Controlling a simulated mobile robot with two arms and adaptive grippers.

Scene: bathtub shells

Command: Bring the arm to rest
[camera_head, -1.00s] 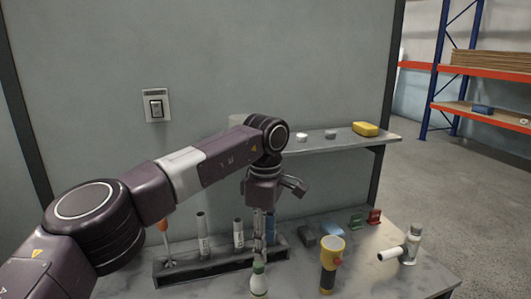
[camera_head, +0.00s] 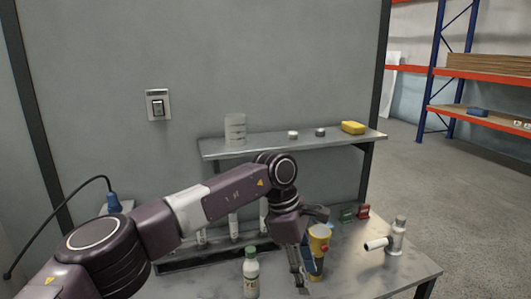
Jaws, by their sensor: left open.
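My left arm reaches in from the left, bent at the elbow, over the workbench (camera_head: 350,280). My left gripper (camera_head: 300,278) points down and is open, with nothing seen between its fingers. It is to the right of a white bottle with a green cap (camera_head: 251,275), which stands upright on the bench, apart from it. A yellow and black flashlight (camera_head: 319,240) stands just right of the gripper, partly covered by it; I cannot tell whether they touch. My right gripper is not in view.
A dark rack (camera_head: 180,266) with several tubes is partly hidden behind my arm. Green and red clips (camera_head: 362,212) and a clear bottle with a white side tube (camera_head: 397,238) stand at the right. A wall shelf (camera_head: 270,146) holds a yellow box (camera_head: 353,128) and small items.

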